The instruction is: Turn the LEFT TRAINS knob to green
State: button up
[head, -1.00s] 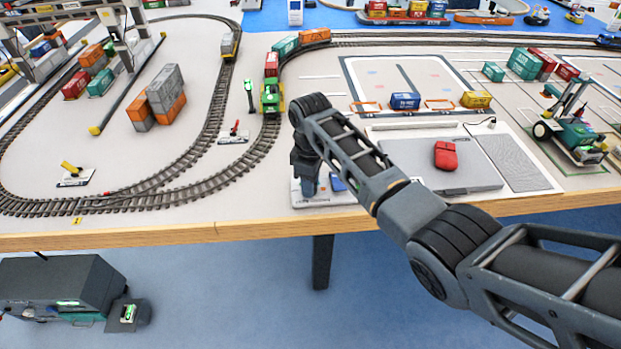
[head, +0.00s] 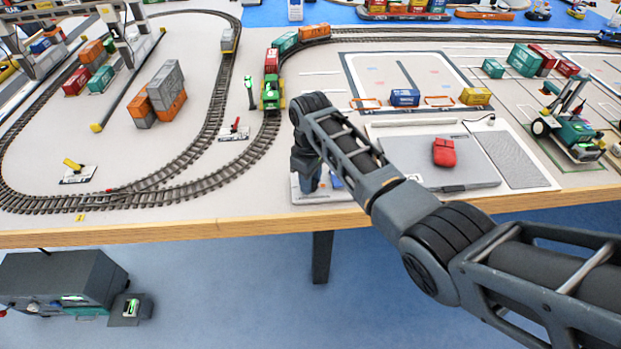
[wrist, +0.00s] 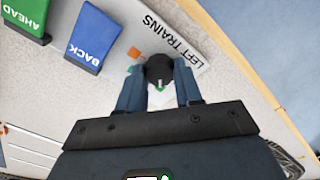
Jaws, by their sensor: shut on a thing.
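In the wrist view the black LEFT TRAINS knob (wrist: 159,67) stands on a pale panel (wrist: 215,40) beside the printed words LEFT TRAINS. My gripper (wrist: 160,86) has its two blue-grey fingers on either side of the knob, shut on it. A small white mark shows on the knob's near side. In the head view my gripper (head: 307,182) points down at the panel (head: 340,196) at the table's front edge. The knob is hidden there by my gripper.
A blue BACK key (wrist: 92,38) and a green AHEAD key (wrist: 27,14) stand left of the knob in the wrist view. A green locomotive (head: 271,94) is on the track behind the panel. A red object (head: 444,152) lies on a grey plate to the right.

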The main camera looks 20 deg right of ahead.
jog(key=o, duration=1)
jog(key=shift+o, duration=0.2)
jog(key=shift+r, duration=0.1)
notch_tip(320, 180, up, 8)
jog(key=shift+f, duration=0.15)
